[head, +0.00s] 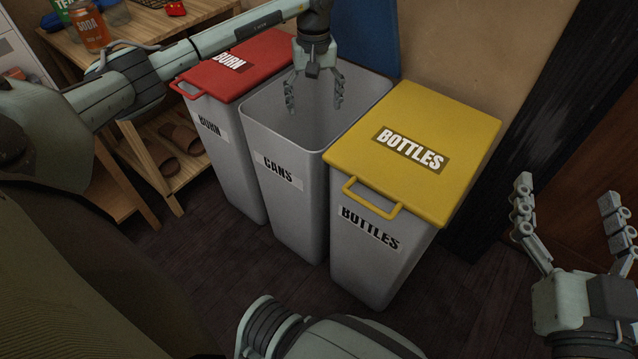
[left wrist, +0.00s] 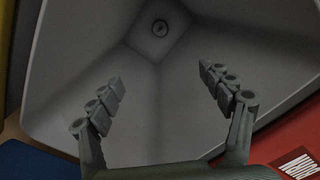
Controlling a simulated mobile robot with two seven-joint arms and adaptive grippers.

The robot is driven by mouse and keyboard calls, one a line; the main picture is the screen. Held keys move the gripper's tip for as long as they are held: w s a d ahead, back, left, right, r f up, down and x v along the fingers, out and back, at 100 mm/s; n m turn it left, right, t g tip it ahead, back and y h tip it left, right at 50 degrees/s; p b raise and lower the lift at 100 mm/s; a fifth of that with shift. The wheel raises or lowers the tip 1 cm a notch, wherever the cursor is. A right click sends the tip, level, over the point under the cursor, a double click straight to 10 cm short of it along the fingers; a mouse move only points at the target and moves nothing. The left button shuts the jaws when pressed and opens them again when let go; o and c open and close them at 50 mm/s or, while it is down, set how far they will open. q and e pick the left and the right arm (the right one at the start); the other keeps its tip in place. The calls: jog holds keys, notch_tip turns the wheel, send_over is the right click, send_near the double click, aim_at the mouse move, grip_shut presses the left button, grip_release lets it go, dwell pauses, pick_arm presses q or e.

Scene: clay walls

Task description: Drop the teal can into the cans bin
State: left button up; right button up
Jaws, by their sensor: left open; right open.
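The grey cans bin (head: 290,200) stands open in the middle of the row, and its inside fills the left wrist view (left wrist: 150,130). My left gripper (head: 314,100) is over its mouth, pointing down, fingers apart and empty. A small round thing like a can's end (left wrist: 160,28) lies on the bin floor in the left wrist view; its colour is too dark to tell. No can that is clearly teal shows in the head view. My right gripper (head: 566,192) is open and empty at the lower right, apart from the bins.
The burn bin (head: 240,67) with a red lid stands left, the bottles bin (head: 415,150) with a yellow lid right. A blue panel (head: 368,35) is behind the cans bin.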

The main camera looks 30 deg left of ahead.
pick_arm(q)
notch_tip(320, 180, up, 8)
jog(key=shift+f, duration=0.2)
dwell(0.3)
dwell(0.4)
